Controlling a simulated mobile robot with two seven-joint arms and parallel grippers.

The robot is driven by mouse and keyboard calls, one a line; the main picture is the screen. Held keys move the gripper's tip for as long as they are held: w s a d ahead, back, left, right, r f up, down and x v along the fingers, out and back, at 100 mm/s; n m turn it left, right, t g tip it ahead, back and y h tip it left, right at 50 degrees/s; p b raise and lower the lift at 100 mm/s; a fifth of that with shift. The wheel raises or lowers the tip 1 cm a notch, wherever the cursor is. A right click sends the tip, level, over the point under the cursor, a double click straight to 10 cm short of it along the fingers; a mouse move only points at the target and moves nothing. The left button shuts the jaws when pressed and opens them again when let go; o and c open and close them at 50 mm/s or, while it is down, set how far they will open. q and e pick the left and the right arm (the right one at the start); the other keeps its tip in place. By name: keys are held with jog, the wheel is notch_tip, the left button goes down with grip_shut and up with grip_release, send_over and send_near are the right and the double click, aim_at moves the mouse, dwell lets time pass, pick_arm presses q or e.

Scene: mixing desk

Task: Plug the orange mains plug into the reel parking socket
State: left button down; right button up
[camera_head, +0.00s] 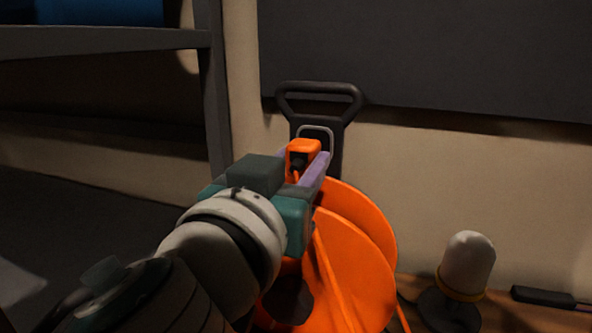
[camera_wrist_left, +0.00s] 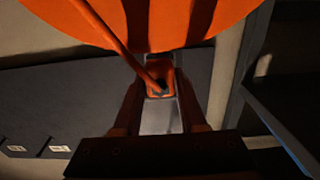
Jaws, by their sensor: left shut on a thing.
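My left gripper (camera_head: 303,163) has its purple fingers shut on the orange mains plug (camera_head: 302,147). The plug also shows between the fingers in the left wrist view (camera_wrist_left: 158,72), with its orange cord running to the upper left. The orange cable reel (camera_head: 362,240) stands below and right of the gripper, partly hidden by my arm. Its black frame (camera_head: 318,91) rises behind the plug, with a grey rounded outline (camera_head: 331,137) close behind it, perhaps the parking socket's rim. The socket face is hidden, and I cannot tell whether the plug touches it. My right gripper is not in view.
A dark shelf unit (camera_head: 213,95) stands on the left, with a blue object (camera_head: 98,12) on top. A dark panel (camera_head: 430,55) hangs on the beige wall. A white-domed lamp-like object (camera_head: 467,262) and a black item (camera_head: 545,297) are on the wooden surface at right.

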aim_at(298, 163)
pick_arm(q)
jog(key=shift+w, duration=0.15)
jog(key=shift+w+d+b, duration=0.25)
jog(key=shift+w+b, duration=0.1)
jog(key=shift+w, duration=0.35)
dwell(1.8)
jog(key=shift+w+d+b, duration=0.2)
jog(key=shift+w+b, duration=0.25)
jog(key=shift+w, duration=0.15)
dwell(0.3)
jog(key=shift+c, duration=1.9)
grip_release()
jog(key=v, duration=1)
